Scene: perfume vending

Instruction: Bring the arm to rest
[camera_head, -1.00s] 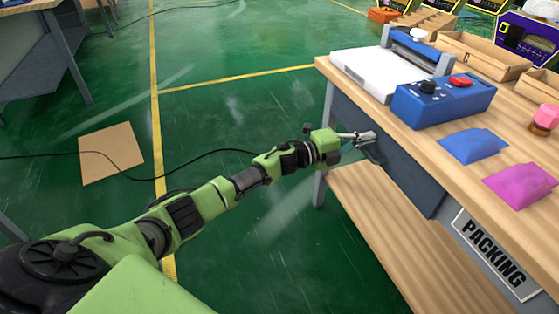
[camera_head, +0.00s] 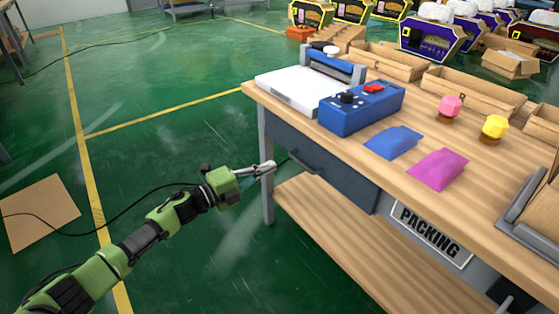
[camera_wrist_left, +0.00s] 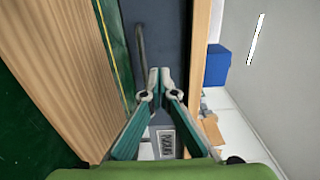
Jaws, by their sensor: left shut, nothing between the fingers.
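My left arm (camera_head: 150,240) reaches in from the lower left in the head view, green and black. My left gripper (camera_head: 268,167) is shut and empty at its end, in front of the dark drawer of the packing table (camera_head: 275,100). In the left wrist view the two fingertips (camera_wrist_left: 160,76) meet with nothing between them. The drawer front (camera_wrist_left: 168,35) and its handle show beyond them. I cannot tell whether the fingertips touch the drawer. My right gripper is not in view.
On the table are a sealing machine (camera_head: 315,85), a blue control box (camera_head: 362,108), a blue pouch (camera_head: 393,141), a magenta pouch (camera_head: 438,169), a pink-capped bottle (camera_head: 450,106) and a yellow-capped bottle (camera_head: 494,128). The green floor left of the table has a cardboard sheet (camera_head: 38,213) and a cable.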

